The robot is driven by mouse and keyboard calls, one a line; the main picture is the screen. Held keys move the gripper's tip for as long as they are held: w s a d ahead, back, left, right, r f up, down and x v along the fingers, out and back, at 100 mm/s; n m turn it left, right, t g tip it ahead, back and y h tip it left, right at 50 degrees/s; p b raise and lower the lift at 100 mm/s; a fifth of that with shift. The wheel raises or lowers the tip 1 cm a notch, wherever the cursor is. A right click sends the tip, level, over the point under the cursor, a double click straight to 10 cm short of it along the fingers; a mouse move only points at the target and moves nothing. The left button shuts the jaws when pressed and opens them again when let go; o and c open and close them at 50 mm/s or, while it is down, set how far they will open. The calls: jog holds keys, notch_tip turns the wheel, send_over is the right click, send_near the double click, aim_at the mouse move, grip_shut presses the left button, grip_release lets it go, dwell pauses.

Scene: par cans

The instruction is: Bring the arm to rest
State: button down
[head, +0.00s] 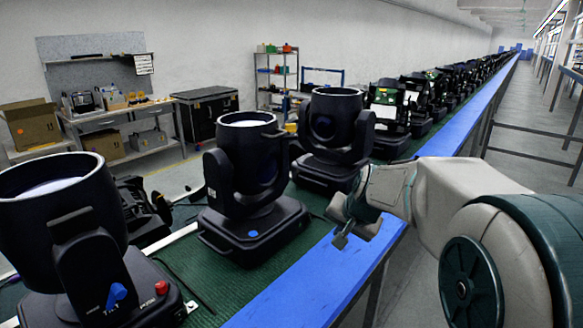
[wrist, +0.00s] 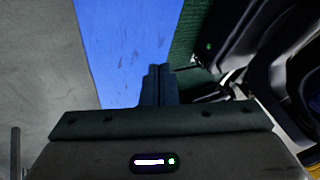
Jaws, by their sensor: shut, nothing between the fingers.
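My arm reaches in from the right of the head view. My gripper (head: 340,241) hangs at its end over the blue edge of the long bench, beside a black par can (head: 248,180). In the wrist view my gripper (wrist: 158,70) shows its two fingers together, with nothing between them, above the blue strip (wrist: 125,40). Part of a black lamp housing (wrist: 245,40) shows at the right of the wrist view. I cannot tell the exact gap between the fingers and the bench.
The bench has a green mat (head: 185,270) and a blue edge strip (head: 300,290). Another par can (head: 65,240) stands at the near left, and one (head: 335,140) stands just behind my gripper. Several more line the bench into the distance. The grey floor at the right is open.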

jog(key=s+a+f+n+g, duration=0.1)
jog(key=s+f+n, duration=0.1)
jog(key=s, duration=1)
jog(key=s+a+f+n+g+h, duration=0.1)
jog(key=s+n, duration=0.3)
jog(key=s, duration=0.9)
jog(key=shift+f+n+g, duration=0.3)
jog(key=shift+f+g, duration=0.4)
jog(key=shift+g, duration=0.1)
